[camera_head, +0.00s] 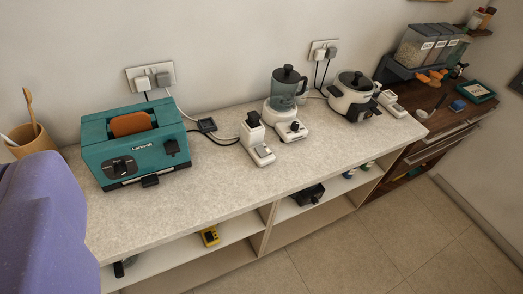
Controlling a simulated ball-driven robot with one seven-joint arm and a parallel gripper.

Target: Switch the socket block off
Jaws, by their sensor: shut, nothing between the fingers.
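A white socket block (262,152) lies on the counter between the teal toaster and the blender. A plug with a dark top stands in its back end, and a grey patch that looks like a switch shows at its front end. I cannot tell which way the switch is set. A similar white block (392,104) lies farther right, beside the rice cooker. My gripper's fingers are not in this view.
The pale counter (205,204) has free room along its front. The toaster (137,143), blender (286,92) and rice cooker (354,96) stand toward the wall. Cables run behind them to two wall sockets (135,83). A large purple shape fills the lower left.

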